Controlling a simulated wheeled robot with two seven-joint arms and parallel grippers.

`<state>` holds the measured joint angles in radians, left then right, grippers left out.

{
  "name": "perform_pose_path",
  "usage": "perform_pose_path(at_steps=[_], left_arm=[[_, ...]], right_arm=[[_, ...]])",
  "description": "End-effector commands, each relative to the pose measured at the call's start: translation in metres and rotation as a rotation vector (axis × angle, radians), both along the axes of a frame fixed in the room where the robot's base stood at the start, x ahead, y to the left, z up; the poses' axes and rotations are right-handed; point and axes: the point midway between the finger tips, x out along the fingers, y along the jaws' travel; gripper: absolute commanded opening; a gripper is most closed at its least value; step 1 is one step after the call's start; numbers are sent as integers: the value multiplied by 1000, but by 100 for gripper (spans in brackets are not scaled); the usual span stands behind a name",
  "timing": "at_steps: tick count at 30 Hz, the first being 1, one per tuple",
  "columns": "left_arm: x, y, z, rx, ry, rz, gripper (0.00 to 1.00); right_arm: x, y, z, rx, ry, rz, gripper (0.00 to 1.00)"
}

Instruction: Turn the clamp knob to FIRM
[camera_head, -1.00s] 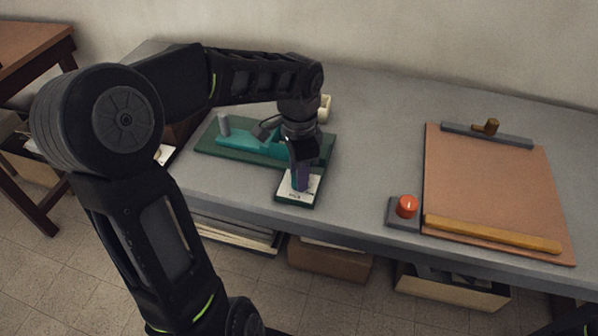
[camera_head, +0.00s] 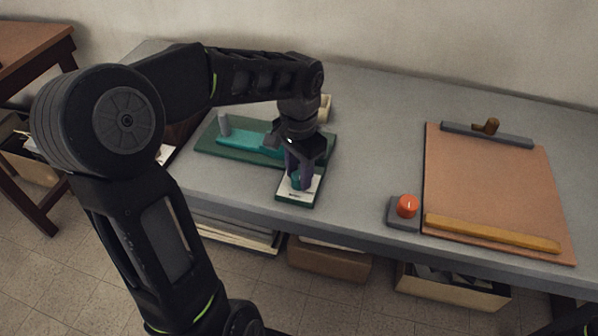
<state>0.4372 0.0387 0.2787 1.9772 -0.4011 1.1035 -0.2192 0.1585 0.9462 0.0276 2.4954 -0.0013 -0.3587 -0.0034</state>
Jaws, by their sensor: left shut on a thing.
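The clamp knob (camera_head: 296,181), a small teal knob mostly hidden by the fingers, sits on a white label plate (camera_head: 294,197) at the front of a green base (camera_head: 205,148). The print on the plate is too small to read. My left gripper (camera_head: 300,180) points down from above and is shut on the knob. A teal bar (camera_head: 247,140) lies along the green base with a grey post (camera_head: 224,124) at its left end. My right gripper does not show.
A brown board (camera_head: 490,185) with a wooden strip (camera_head: 490,233) lies on the right of the grey table (camera_head: 365,150). A red button (camera_head: 408,206) on a grey block stands beside it. A cream object (camera_head: 324,108) is behind my gripper. The table between is clear.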

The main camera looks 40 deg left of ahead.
Motion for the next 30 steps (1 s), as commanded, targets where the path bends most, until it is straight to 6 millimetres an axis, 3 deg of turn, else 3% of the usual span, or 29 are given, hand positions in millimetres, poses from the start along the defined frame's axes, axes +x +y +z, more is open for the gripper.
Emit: perform_pose_path(at_steps=[30], left_arm=[[0, -1, 0, 0, 2, 949, 0]], right_arm=[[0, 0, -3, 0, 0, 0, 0]])
